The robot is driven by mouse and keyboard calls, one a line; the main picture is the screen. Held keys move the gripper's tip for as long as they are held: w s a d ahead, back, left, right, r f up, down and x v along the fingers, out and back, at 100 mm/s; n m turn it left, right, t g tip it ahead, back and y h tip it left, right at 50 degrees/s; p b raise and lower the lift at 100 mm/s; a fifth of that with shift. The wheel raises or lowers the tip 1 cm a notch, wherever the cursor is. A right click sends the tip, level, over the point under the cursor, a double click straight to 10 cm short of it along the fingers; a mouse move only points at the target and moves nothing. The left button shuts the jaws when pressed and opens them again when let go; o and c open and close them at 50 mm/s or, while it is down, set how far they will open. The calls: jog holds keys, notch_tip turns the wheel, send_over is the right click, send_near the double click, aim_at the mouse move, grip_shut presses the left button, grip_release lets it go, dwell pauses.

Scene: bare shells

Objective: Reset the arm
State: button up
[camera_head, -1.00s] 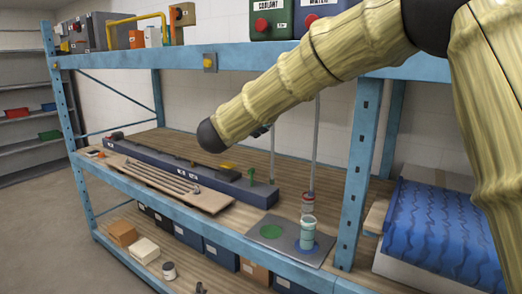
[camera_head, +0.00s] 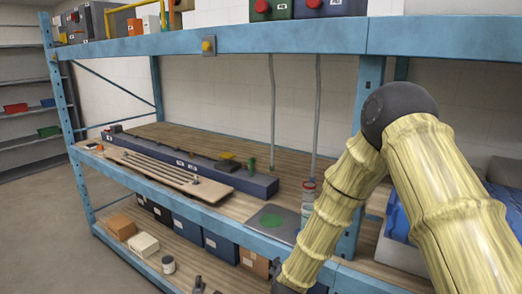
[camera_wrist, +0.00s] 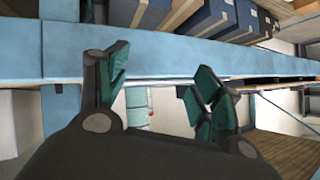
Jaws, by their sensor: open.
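My arm shows in the head view as jointed, pale yellow, bamboo-like links with a dark elbow at the right. Its forearm slopes down to the bottom edge, in front of the shelf rack. The gripper itself is mostly cut off or hidden there. In the wrist view my gripper (camera_wrist: 160,88) is open, its dark fingers with green pads spread wide and nothing held between them. A pale teal canister (camera_wrist: 138,108) shows beyond the fingers, apart from them. In the head view the same canister (camera_head: 307,212) stands on the middle shelf, partly hidden behind my forearm.
A blue shelf beam (camera_wrist: 180,58) runs close across the wrist view. In the head view, a grey plate with a green disc (camera_head: 271,221), a long dark block (camera_head: 240,180) and a wooden rack (camera_head: 170,175) lie on the middle shelf. Blue bins (camera_head: 188,231) stand below. Floor is clear at left.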

jog(key=s+d+f+n+g+y+b, duration=0.1)
jog(key=s+d+f+n+g, duration=0.2)
jog(key=s+f, duration=0.75)
jog(key=s+d+f+g+b, duration=0.2)
jog(key=s+d+f, duration=0.2)
jog(key=s+f, duration=0.65)
jog(key=s+d+f+g, duration=0.2)
jog(key=s, duration=0.6)
jog(key=s+d+f+n+g+b, duration=0.1)
jog(key=s+d+f+g, duration=0.1)
jog(key=s, duration=0.7)
jog(key=s+d+f+n+g+b, duration=0.1)
jog(key=s+d+f+g, duration=0.1)
jog(key=s, duration=0.7)
jog(key=shift+d+f, duration=0.45)
jog(key=shift+f, duration=0.3)
